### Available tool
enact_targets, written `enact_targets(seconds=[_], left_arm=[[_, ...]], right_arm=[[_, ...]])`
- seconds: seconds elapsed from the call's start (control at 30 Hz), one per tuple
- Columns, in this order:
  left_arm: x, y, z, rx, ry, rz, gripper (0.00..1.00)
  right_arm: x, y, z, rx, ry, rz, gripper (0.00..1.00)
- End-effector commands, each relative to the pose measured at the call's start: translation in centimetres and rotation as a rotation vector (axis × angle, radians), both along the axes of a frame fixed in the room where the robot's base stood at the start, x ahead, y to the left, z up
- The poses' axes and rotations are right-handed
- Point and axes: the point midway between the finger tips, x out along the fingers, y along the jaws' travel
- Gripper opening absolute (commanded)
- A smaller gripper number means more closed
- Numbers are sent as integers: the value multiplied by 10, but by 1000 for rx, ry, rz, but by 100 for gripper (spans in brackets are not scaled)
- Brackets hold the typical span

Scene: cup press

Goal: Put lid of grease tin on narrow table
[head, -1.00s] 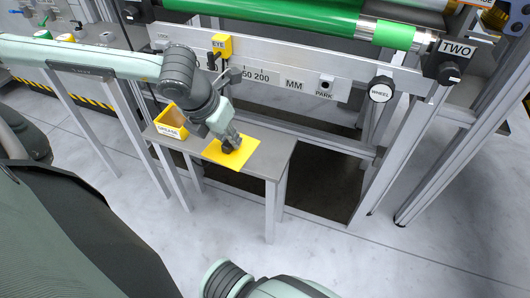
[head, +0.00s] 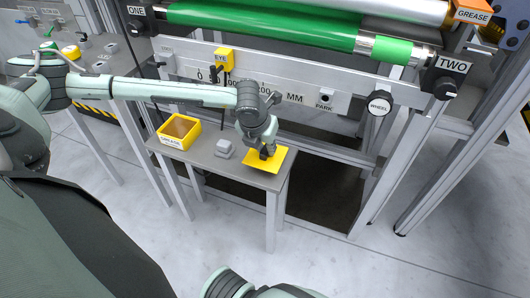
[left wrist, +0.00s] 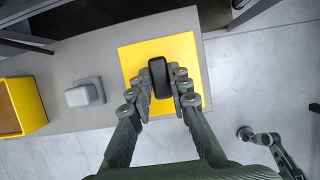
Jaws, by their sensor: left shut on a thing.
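The lid is a flat yellow square with a dark knob (head: 281,158), at the right end of the narrow grey table (head: 228,172). My left gripper (head: 266,154) is shut on the knob. In the left wrist view its fingers (left wrist: 160,92) clasp the black knob from both sides above the yellow lid (left wrist: 135,58). The lid reaches slightly past the table's right edge; I cannot tell whether it touches the top. The open yellow grease tin (head: 163,131) stands at the table's left end. Part of my right arm shows in the left wrist view; its gripper is unclear.
A small grey block (head: 224,149) sits on the table between tin and lid. Behind stands the machine frame with the yellow EYE box (head: 224,56), PARK knob and WHEEL handle (head: 380,98). An orange GREASE box (head: 472,12) is at the upper right.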

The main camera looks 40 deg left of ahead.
Motion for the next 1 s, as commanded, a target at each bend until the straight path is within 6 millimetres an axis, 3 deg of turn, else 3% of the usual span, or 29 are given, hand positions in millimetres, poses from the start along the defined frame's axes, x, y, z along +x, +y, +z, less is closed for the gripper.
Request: enact_targets(seconds=[0.17, 0.37, 0.4, 0.53, 0.87, 1.0], left_arm=[[-1, 0, -25, 1, 1, -1, 0], [0, 0, -28, -1, 0, -1, 0], [-1, 0, -28, -1, 0, -1, 22], [-1, 0, -28, 0, 0, -1, 38], [-1, 0, -26, -1, 0, -1, 39], [-6, -2, -12, -2, -2, -2, 39]], right_arm=[[-1, 0, -3, 1, 5, 0, 40], [-3, -1, -8, 2, 12, -1, 40], [-3, -1, -8, 2, 12, -1, 40], [-2, 0, -7, 3, 10, 0, 40], [0, 1, -5, 3, 4, 1, 40], [0, 1, -5, 4, 4, 1, 40]])
